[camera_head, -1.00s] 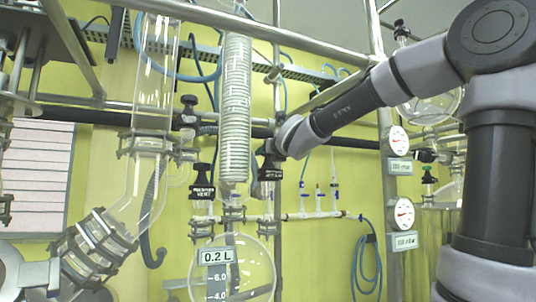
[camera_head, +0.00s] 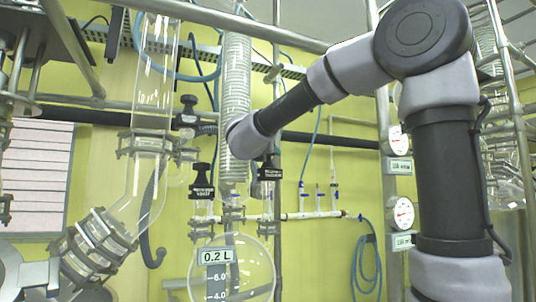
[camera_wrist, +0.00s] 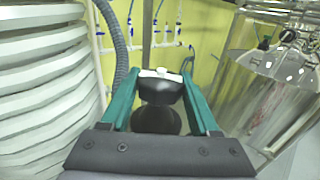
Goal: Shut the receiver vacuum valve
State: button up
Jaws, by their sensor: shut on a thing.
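The receiver vacuum valve (camera_head: 270,173) is a black handle with a small label, just right of the coiled condenser in the head view. My wrist is above and left of it there and hides my gripper's fingers. In the wrist view, my gripper (camera_wrist: 160,92) has its two teal fingers on either side of a black valve handle (camera_wrist: 160,90) with a pale top, and is shut on it. The handle's lower part is partly hidden behind the gripper body. A similar black vent valve (camera_head: 202,190) stands to the left.
The coiled condenser (camera_head: 236,80) stands close by my wrist. A round 0.2 L flask (camera_head: 240,280) hangs below. A white pipe (camera_head: 300,215) with several small valves runs behind. Gauges (camera_head: 403,212) and metal posts are to the right. A glass vessel (camera_wrist: 285,65) is at the right.

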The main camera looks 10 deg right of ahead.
jog(key=shift+r, duration=0.1)
dwell(0.3)
jog(key=o, duration=1.4)
jog(key=n+t+y, duration=0.1)
jog(key=n+y, duration=0.1)
jog(key=y, duration=0.1)
jog(key=n+y, duration=0.2)
jog(key=y, duration=0.1)
jog(key=shift+s+a+n+t+y, duration=0.1)
jog(key=shift+n+t+y, duration=0.2)
jog(key=shift+t+y, duration=0.1)
jog(key=shift+n+y, duration=1.5)
jog(key=shift+y, duration=0.9)
jog(key=shift+n+g+y, duration=0.5)
jog(key=shift+n+y, duration=0.3)
jog(key=shift+y, duration=0.4)
